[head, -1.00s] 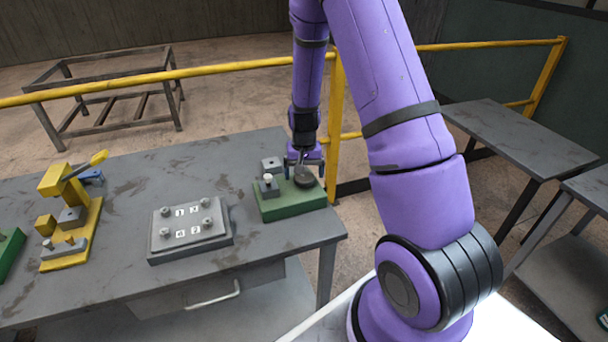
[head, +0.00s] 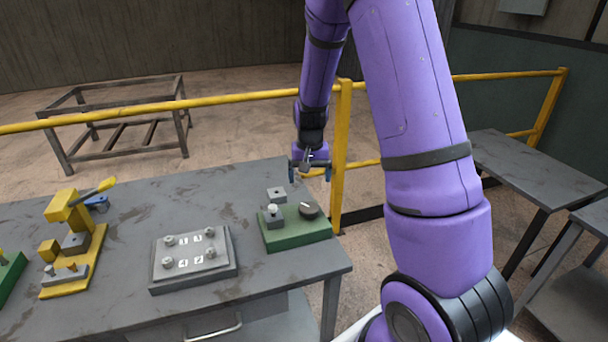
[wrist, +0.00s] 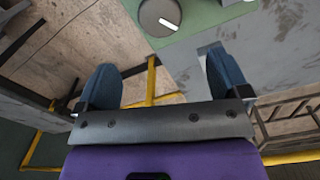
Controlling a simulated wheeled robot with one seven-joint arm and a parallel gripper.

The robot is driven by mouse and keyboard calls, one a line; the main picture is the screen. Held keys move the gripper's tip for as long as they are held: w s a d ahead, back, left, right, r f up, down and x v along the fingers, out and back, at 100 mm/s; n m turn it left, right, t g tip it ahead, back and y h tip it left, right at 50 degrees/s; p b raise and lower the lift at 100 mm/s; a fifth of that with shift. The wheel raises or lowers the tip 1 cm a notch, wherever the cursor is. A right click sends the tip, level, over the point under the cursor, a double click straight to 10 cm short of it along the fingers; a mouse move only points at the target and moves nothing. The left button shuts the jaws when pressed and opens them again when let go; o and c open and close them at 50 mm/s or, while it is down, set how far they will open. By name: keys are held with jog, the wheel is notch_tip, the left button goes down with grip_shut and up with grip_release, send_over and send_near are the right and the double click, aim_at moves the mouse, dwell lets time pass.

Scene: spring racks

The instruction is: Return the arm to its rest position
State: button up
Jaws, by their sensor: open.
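My purple arm reaches over the workbench from the right in the head view. My gripper (head: 310,172) is above and behind the green fixture, apart from it. The wrist view shows my gripper (wrist: 165,90) with its two blue fingers wide apart and nothing between them. The green fixture (head: 296,235) stands at the bench's right end and carries a dark round knob (head: 308,210) with a white mark and small grey blocks. The knob also shows at the top of the wrist view (wrist: 160,15), beyond the fingers.
Grey tables (head: 540,172) stand at the right.

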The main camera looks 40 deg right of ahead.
jog(key=s+a+r+n+t, duration=0.15)
jog(key=s+a+r, duration=0.25)
jog(key=r, duration=0.5)
jog(key=s+a+r+n+t, duration=0.15)
jog(key=s+a+r, duration=0.3)
jog(key=r, duration=0.45)
jog(key=s+a+r+n+t, duration=0.1)
jog(key=s+r, duration=0.3)
jog(key=s, duration=0.5)
jog(key=s+a+r+n+t, duration=0.1)
jog(key=s+a+r+n, duration=0.1)
jog(key=s, duration=0.7)
notch_tip(320, 180, up, 3)
jog(key=shift+a+f+n, duration=0.15)
jog(key=shift+a+n, duration=0.15)
jog(key=shift+a, duration=0.5)
